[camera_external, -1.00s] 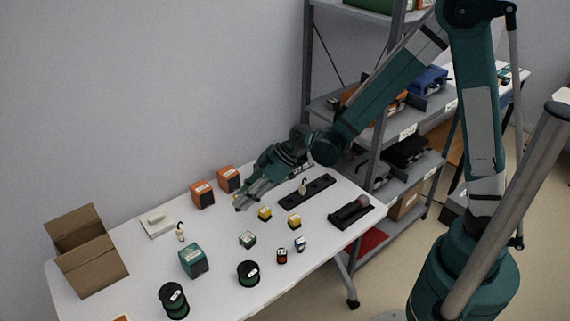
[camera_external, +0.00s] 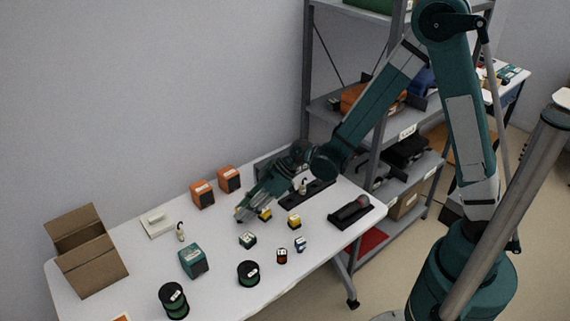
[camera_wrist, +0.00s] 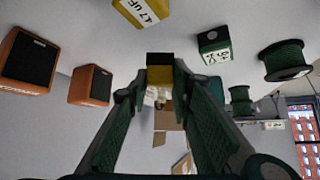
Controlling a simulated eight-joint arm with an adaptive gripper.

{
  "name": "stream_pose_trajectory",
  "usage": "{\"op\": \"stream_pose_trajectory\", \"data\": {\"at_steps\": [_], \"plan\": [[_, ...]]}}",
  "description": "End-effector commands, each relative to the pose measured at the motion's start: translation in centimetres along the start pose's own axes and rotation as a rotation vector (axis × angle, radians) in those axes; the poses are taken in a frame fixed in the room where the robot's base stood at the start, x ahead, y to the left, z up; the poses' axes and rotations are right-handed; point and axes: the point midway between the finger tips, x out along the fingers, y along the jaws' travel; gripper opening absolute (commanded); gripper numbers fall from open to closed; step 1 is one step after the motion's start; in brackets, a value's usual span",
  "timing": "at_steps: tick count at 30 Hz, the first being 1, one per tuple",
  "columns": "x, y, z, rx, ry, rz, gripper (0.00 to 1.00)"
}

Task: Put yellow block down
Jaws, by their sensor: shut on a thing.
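One more yellow block (camera_external: 294,221) stands further right.
The white table (camera_external: 222,285) also holds orange boxes (camera_external: 203,194), a green-white block (camera_external: 248,240), a green box (camera_external: 193,261), a dark spool (camera_external: 248,273) and a cardboard box (camera_external: 88,252). A black tray (camera_external: 322,192) lies behind. Bare table shows left of my gripper.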

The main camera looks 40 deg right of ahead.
Motion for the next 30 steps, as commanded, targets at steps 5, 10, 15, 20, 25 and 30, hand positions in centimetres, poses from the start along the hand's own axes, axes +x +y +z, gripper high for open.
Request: {"op": "stream_pose_trajectory", "data": {"at_steps": [5,10,15,20,25,30], "plan": [[1.0,0.0,1.0,0.0,0.0,0.0,0.1],[2.2,0.1,2.1,0.0,0.0,0.0,0.1],[2.6,0.0,2.6,0.0,0.0,0.0,0.1],[2.5,0.0,2.6,0.0,0.0,0.0,0.1],[2.7,0.0,2.7,0.0,0.0,0.0,0.1],[2.8,0.0,2.8,0.0,0.0,0.0,0.33]]}}
